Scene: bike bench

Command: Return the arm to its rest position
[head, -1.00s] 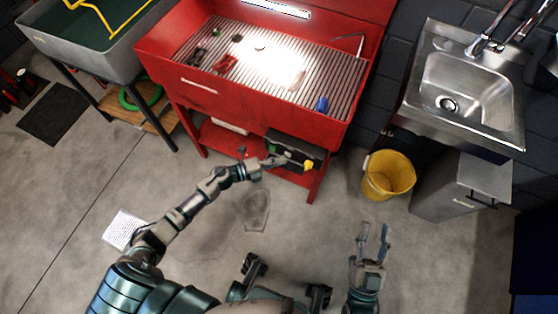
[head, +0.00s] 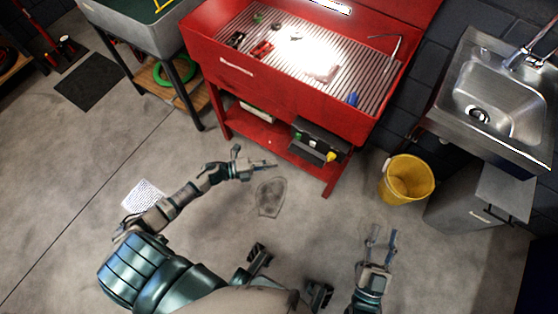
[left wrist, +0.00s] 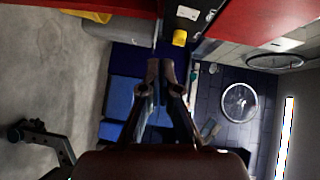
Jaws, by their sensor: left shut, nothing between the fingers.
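My left arm reaches in from the left in the head view, with its elbow bent. Its gripper (head: 268,165) is shut and empty, over the floor in front of the red bench (head: 290,115). In the left wrist view the two fingers (left wrist: 160,65) are together at the tips with nothing between them. My right gripper (head: 382,236) points away from me over the floor at the lower right, its fingers apart and empty.
A dark box (head: 318,141) with a yellow part stands on the bench's lower shelf, beyond my left gripper. A yellow bucket (head: 407,181) stands right of the bench, by the sink (head: 495,100). A paper sheet (head: 143,196) lies by my left arm. Nearby floor is mostly clear.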

